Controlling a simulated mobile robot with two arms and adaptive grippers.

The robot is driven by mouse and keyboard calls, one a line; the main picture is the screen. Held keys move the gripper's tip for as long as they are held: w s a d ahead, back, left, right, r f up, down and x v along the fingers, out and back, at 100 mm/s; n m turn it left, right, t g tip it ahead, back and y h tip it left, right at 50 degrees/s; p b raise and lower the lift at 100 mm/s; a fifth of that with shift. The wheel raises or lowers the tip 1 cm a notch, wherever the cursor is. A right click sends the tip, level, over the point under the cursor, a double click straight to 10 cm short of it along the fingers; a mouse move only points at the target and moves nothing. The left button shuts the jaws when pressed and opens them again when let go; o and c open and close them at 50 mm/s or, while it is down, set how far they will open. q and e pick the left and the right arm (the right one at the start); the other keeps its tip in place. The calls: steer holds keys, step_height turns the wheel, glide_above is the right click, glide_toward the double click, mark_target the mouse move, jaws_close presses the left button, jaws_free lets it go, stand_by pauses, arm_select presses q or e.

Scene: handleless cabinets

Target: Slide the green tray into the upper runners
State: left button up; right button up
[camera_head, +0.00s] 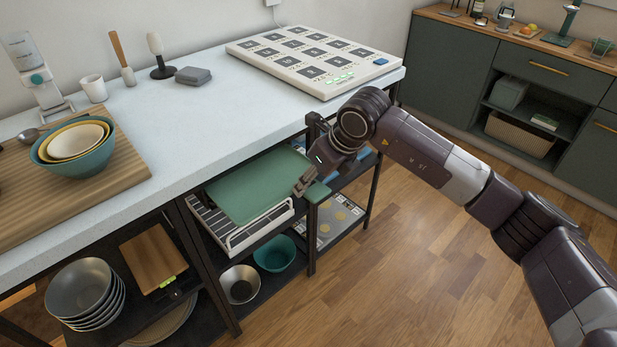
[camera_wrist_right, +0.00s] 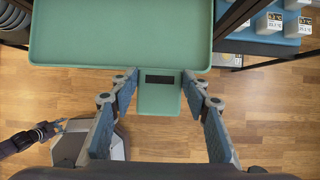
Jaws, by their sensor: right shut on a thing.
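The green tray (camera_head: 258,183) is a shallow rectangle, partly under the worktop and above a white wire rack (camera_head: 262,228). Its front sticks out of the shelf frame. In the right wrist view the tray (camera_wrist_right: 122,32) fills the top, with a front tab (camera_wrist_right: 158,100) towards me. My right gripper (camera_head: 306,190) is shut on this tab; its fingers (camera_wrist_right: 158,88) press on both sides. The runners are hidden or too small to make out. A dark arm end, apparently my left gripper (camera_wrist_right: 45,131), shows at the left of the wrist view; its jaws are unclear.
The worktop (camera_head: 215,125) overhangs the bay. Dark posts (camera_head: 311,240) stand close to the tray. Below are a steel bowl (camera_head: 239,284) and a teal bowl (camera_head: 274,254). The wooden floor (camera_head: 400,270) in front is clear.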

mark_target(329, 194)
steer(key=shift+s+d, duration=0.9)
steer(key=shift+s, duration=0.25)
steer(key=shift+s+d, duration=0.85)
steer(key=shift+s, duration=0.25)
arm_select(q)
steer(key=shift+f+b, duration=0.35)
steer(key=shift+b, duration=0.15)
arm_select(e)
steer(key=shift+s+d, duration=0.9)
steer(key=shift+s, duration=0.2)
steer(key=shift+s+d, duration=0.85)
steer(key=shift+s, duration=0.25)
arm_select(q)
steer(key=shift+a+f, duration=0.1)
steer(key=shift+f, duration=0.1)
steer(key=shift+w+a+f+b, duration=0.15)
steer(key=shift+a+b, duration=0.3)
steer(key=shift+o, duration=0.2)
steer(key=shift+a+f, duration=0.1)
steer(key=shift+a, duration=0.1)
arm_select(e)
steer(key=shift+f, duration=0.1)
arm_select(q)
steer(key=o, duration=0.4)
steer(key=shift+w+a+f+b, duration=0.2)
steer(key=shift+a+b, duration=0.1)
steer(key=shift+a, duration=0.1)
steer(key=shift+w+d+r, duration=0.1)
steer(key=shift+c, duration=0.2)
